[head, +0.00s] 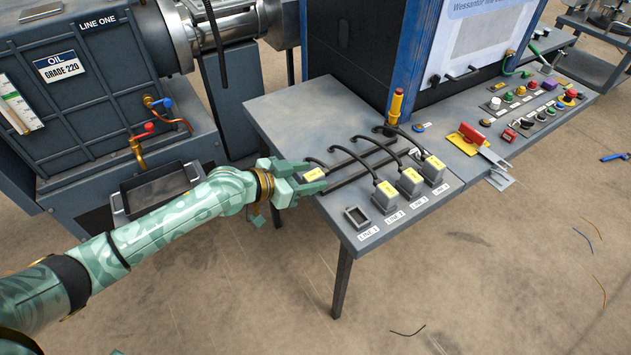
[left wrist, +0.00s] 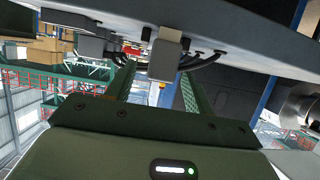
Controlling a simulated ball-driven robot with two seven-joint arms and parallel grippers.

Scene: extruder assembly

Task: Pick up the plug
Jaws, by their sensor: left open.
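A loose plug with a yellow label (head: 314,174) lies at the left edge of the grey table, its black cable running off to the right. My left gripper (head: 304,178) is open at this edge, with its fingers on either side of the plug; contact cannot be told. In the left wrist view the two green fingers (left wrist: 160,88) are apart, and a grey block (left wrist: 166,48) with cables near it shows between and above them. An empty square socket (head: 357,216) sits at the LINE 1 label. My right gripper is not in view.
Three more plugs stand at LINE 2 (head: 386,196), LINE 3 (head: 410,181) and LINE 4 (head: 433,169), with cables arching back. A red switch lever (head: 483,146) and button panels are farther right.

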